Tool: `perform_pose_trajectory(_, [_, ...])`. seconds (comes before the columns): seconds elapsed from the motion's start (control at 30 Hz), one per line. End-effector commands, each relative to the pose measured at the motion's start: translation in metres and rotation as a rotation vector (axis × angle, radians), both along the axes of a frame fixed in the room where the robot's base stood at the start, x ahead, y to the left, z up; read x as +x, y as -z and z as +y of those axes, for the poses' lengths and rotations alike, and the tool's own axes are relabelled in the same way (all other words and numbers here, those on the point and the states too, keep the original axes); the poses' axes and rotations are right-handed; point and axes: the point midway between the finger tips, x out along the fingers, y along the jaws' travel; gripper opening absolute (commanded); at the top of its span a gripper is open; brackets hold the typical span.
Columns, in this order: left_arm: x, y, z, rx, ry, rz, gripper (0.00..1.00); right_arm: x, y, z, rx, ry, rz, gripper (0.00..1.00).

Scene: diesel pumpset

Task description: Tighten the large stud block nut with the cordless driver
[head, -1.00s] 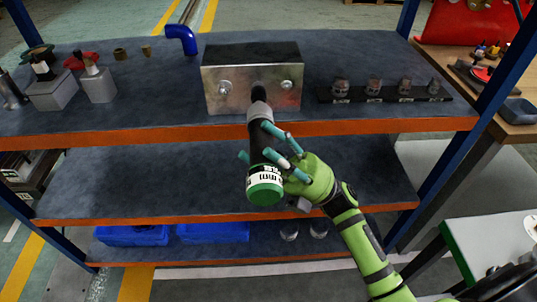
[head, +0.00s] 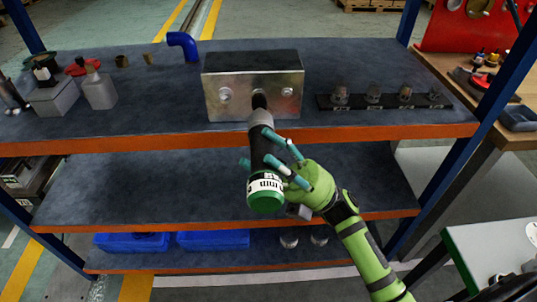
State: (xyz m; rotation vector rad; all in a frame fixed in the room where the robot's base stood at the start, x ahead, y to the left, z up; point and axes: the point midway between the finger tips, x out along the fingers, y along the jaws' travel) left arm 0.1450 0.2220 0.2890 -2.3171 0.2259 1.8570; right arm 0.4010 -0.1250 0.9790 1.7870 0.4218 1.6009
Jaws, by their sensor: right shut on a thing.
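The stud block (head: 252,66) is a shiny metal block on the top shelf. Its front face shows a round stud or nut (head: 225,95) on the left and another (head: 287,91) on the right. The cordless driver (head: 262,150) is dark with a green end cap and a white label band. Its nose points at the middle of the block's front face and covers the spot there, so I cannot tell whether it touches a nut. My right gripper (head: 285,160), green with teal fingers, is shut around the driver's body. My left gripper is not in view.
A black rack (head: 385,103) with several sockets lies right of the block. A blue pipe elbow (head: 184,45), small brass-coloured bushes (head: 121,61) and grey blocks (head: 98,90) stand to the left.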

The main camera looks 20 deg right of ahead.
Motion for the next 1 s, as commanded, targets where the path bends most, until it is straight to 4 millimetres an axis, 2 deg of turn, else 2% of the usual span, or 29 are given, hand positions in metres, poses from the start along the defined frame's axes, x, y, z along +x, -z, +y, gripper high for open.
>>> perform_pose_trajectory(1.0, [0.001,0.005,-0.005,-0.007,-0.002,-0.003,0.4,0.011,-0.002,-0.003,0.002,-0.001,-0.005,0.0])
